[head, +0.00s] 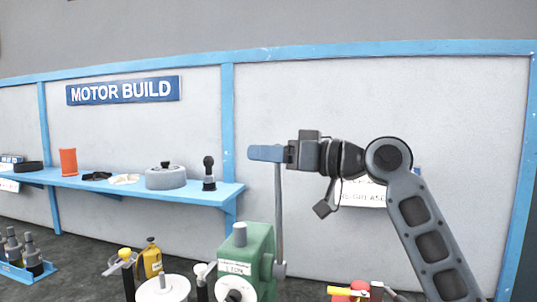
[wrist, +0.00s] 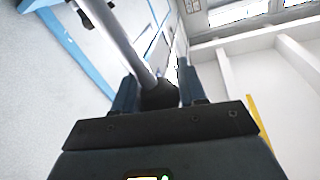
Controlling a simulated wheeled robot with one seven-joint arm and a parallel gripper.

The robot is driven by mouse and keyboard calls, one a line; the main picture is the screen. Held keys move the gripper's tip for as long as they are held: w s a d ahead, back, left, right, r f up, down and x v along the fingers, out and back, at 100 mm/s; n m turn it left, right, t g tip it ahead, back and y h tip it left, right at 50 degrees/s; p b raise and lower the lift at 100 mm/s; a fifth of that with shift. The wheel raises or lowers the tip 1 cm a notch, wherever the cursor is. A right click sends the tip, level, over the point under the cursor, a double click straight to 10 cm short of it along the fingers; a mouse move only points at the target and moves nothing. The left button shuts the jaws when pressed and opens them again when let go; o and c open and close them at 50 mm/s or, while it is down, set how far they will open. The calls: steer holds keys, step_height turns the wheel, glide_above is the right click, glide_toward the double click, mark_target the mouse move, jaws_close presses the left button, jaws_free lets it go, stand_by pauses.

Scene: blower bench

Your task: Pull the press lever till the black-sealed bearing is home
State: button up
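The green press (head: 258,262) stands at the bottom middle of the head view, its lower part cut off by the frame. Its grey lever (head: 279,215) rises nearly upright from the pivot on its right side. My gripper (head: 265,153) is at the top of the lever, its blue fingers hiding the lever's end. In the wrist view the lever (wrist: 122,40) runs down to a black knob (wrist: 158,97) between the two fingers, which appear to touch it on both sides. I cannot make out the black-sealed bearing in either view.
A yellow bottle (head: 151,260) stands left of the press. Red and yellow items (head: 355,290) lie to its right. Space above the press is open.

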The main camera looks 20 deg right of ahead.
jaws_close()
steer(key=shift+f, duration=0.1)
stand_by(0.4)
